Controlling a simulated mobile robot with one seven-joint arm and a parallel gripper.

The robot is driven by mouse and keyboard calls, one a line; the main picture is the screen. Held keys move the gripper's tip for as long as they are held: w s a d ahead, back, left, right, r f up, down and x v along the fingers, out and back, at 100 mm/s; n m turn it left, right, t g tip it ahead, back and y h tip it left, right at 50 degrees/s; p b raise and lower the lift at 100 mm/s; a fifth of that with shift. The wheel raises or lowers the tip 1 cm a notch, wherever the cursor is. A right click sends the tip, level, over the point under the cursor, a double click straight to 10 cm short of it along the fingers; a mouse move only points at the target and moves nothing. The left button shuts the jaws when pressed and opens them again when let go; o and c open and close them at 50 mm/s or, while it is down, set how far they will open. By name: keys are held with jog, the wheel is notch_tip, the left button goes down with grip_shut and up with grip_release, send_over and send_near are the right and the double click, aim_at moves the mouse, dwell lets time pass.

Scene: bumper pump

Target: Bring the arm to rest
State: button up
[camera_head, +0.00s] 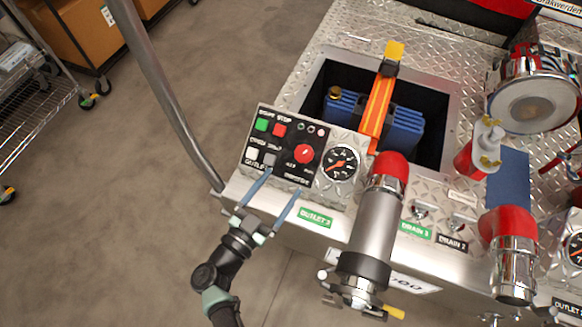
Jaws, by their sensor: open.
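My gripper (271,199) is open, with its two blue-grey fingers spread apart and nothing seen between them. It is at the front edge of the metal bumper deck (291,222), just below the black control panel (283,147). The panel has a green and a red button, pale and grey buttons and a red knob. The fingertips overlap the lower edge of the panel area in the picture; I cannot tell whether they touch it. My arm (222,275) reaches up from the bottom of the picture, bent at its joints.
A gauge (341,163) and an outlet pipe with a red elbow (373,225) stand right of my gripper. A grey rail (165,95) rises at its left. Behind is a recess with a blue box (405,128) and orange strap. The floor at left is clear up to a wire cart (45,70).

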jog(key=shift+v, duration=1.05)
jog(key=w+a+r+t+y, duration=0.25)
jog(key=w+r, duration=0.25)
jog(key=r, duration=0.6)
jog(key=w+a+r+t+y, duration=0.2)
jog(key=w+r+t, duration=0.25)
jog(key=r, duration=0.55)
notch_tip(320, 180, up, 20)
jog(key=a+n+t+y, duration=0.2)
jog(key=n+t+y, duration=0.15)
jog(key=y, duration=0.25)
jog(key=s+d+r+n+y, duration=0.2)
jog(key=r+n+y, duration=0.15)
jog(key=r, duration=0.45)
jog(key=s+d+r+n+y, duration=0.2)
jog(key=s+r+n, duration=0.15)
jog(key=r, duration=0.45)
jog(key=s+d+r+m+h, duration=0.3)
jog(key=s+d+r+h, duration=0.4)
jog(key=d, duration=0.1)
jog(key=shift+s+d+r+t, duration=0.2)
jog(key=shift+d+r+t, duration=0.1)
jog(key=shift+t, duration=0.15)
